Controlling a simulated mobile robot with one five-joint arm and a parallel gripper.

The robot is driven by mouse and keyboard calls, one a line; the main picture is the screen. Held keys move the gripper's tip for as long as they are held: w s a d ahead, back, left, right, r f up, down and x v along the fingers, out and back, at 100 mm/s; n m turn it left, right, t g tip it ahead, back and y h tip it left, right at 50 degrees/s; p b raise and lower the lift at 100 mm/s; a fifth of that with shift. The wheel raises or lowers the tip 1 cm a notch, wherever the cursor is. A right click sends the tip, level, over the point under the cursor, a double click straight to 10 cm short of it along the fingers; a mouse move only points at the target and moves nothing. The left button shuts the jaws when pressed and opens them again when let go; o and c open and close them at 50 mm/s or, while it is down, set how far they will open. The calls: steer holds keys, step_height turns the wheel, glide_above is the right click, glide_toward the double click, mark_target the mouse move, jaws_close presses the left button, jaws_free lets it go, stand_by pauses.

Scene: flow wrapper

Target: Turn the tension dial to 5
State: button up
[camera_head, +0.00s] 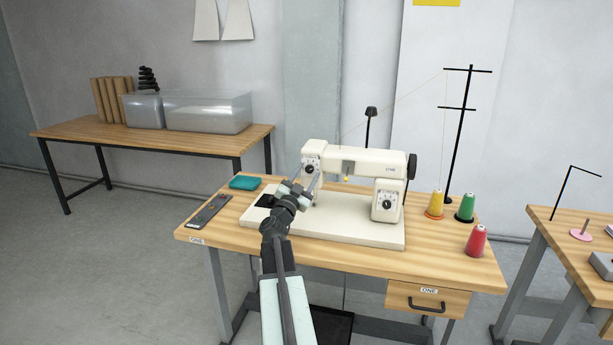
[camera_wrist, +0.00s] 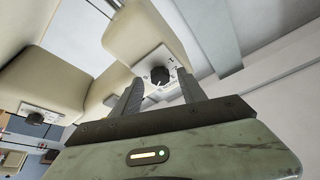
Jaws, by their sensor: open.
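A cream sewing machine (camera_head: 345,160) stands on the wooden table. The black dial (camera_wrist: 160,75) on its left end, on a white plate with marks, shows between my fingertips in the wrist view. A white pointer line shows on the knob, but the numbers are too small to read. I cannot read which is labelled tension. My gripper (camera_head: 312,182) is open in front of the left-end dial, its fingers (camera_wrist: 160,88) apart and apparently not touching it.
Thread cones (camera_head: 475,240) in yellow, green and red stand at the right with a black thread stand (camera_head: 458,140). A teal box (camera_head: 245,183) and a dark flat strip (camera_head: 208,212) lie at the left of the table. A drawer (camera_head: 428,299) is below the front edge.

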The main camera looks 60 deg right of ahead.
steer(key=b+v, duration=0.2)
steer(key=v, duration=0.5)
steer(key=shift+a+f, duration=0.15)
steer(key=shift+a, duration=0.1)
